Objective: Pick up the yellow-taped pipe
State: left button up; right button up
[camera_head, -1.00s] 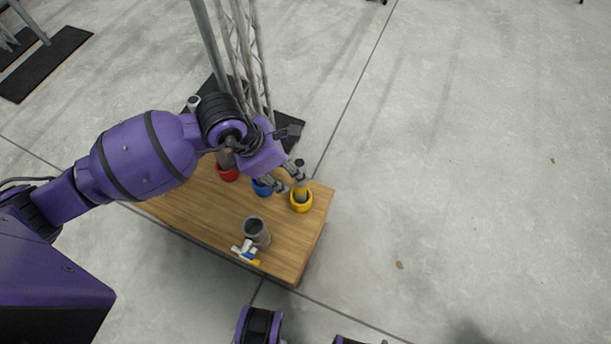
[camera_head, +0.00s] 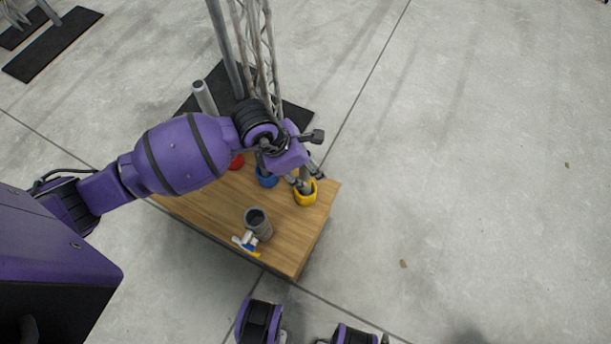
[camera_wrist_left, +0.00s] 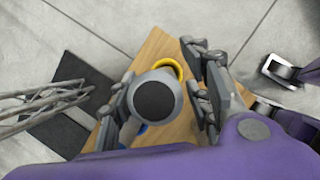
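The yellow-taped pipe stands upright in a yellow ring (camera_head: 306,200) at the right end of the wooden table. In the head view my left gripper (camera_head: 307,179) is over the pipe and hides most of it. In the left wrist view the pipe's dark round top (camera_wrist_left: 155,100) lies between the open fingers. The left-hand finger is close beside it, and a gap shows on the right-hand side. I cannot tell whether the near finger touches. The yellow ring (camera_wrist_left: 168,66) shows behind the pipe.
The wooden table (camera_head: 215,213) also bears a blue ring (camera_head: 266,180), a red ring (camera_head: 237,162) and a grey cup (camera_head: 258,222) beside small blue, white and yellow items. A metal truss (camera_head: 262,60) stands behind. The floor to the right is clear.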

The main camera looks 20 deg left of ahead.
pick_arm(q)
grip_shut()
jog(key=shift+r, duration=0.1)
